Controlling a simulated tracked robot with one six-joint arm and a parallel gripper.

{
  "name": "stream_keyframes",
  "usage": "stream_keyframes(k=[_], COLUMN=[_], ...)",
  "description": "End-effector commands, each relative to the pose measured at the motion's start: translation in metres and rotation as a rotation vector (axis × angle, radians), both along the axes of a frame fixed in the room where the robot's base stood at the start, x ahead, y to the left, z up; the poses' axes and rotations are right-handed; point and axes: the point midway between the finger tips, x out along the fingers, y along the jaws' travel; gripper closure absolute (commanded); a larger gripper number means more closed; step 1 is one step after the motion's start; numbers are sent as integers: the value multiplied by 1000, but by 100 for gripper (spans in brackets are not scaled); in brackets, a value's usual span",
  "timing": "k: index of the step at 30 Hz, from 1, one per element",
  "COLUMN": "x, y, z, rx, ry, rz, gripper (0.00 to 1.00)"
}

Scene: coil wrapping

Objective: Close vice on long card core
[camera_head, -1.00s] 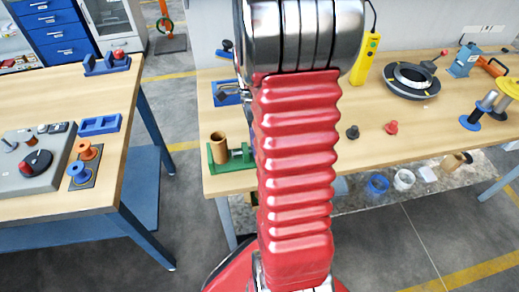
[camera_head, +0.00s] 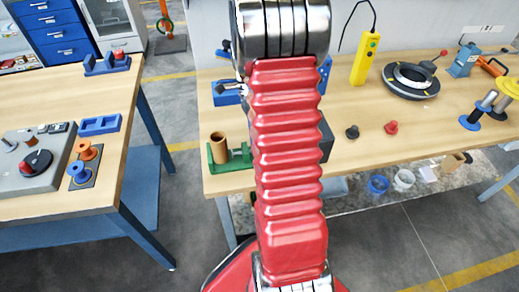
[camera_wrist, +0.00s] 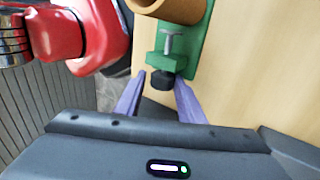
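The green vice (camera_head: 240,158) stands at the left front of the right-hand bench, with the brown card core (camera_head: 219,143) upright in it. In the wrist view, the green vice (camera_wrist: 196,45) and the lower part of the card core (camera_wrist: 170,8) show at the top. The vice's screw ends in a black knob (camera_wrist: 162,79) pointing toward me. My gripper (camera_wrist: 160,83) is open, its two pale purple fingers on either side of the knob near their tips. I cannot tell whether either finger touches it. In the head view my arm hides the fingers.
On the same bench are a black ring fixture (camera_head: 411,80), a yellow hand controller (camera_head: 365,58), black and red knobs (camera_head: 391,128) and a blue block (camera_head: 228,93). The left bench (camera_head: 60,95) stands across a gap.

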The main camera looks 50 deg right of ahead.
Motion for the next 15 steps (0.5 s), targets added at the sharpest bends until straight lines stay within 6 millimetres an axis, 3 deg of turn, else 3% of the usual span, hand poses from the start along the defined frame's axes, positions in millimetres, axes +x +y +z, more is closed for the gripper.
stream_keyframes(k=[15], x=[-7], y=[4], z=[-4], rx=[-66], ry=[-93], rz=[0], gripper=[61])
